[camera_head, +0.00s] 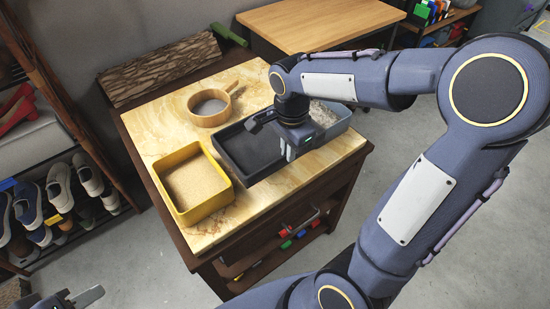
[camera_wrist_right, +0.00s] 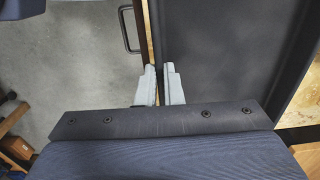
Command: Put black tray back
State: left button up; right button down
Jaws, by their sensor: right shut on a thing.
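The black tray (camera_head: 240,152) is on the marble-topped cabinet, between a yellow box and a grey-blue tray. It looks level; I cannot tell if it touches the top. My right gripper (camera_head: 289,153) is over its right part and hides some of it. In the right wrist view, the fingers (camera_wrist_right: 160,85) are shut on the near side wall of the black tray (camera_wrist_right: 215,50). My left gripper (camera_head: 72,300) is at the bottom left edge of the head view, far from the tray; its finger gap is unclear.
The yellow box (camera_head: 194,187) with grainy contents stands left of the black tray, and the grey-blue tray (camera_head: 330,118) right of it. A round wooden pan (camera_head: 210,105) is behind. A shoe rack (camera_head: 60,200) stands at left.

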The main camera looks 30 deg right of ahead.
aim_at(277, 146)
jog(key=w+f, duration=0.5)
jog(key=f, duration=0.1)
jog(key=shift+w+b, duration=0.2)
jog(key=shift+b, duration=0.15)
jog(key=shift+w+f, duration=0.15)
jog(key=shift+f, duration=1.45)
jog(key=shift+f+b, duration=0.1)
jog(key=shift+b, duration=0.2)
jog(key=shift+f, duration=0.15)
jog(key=c, duration=1.6)
grip_release()
jog(key=shift+o, duration=0.2)
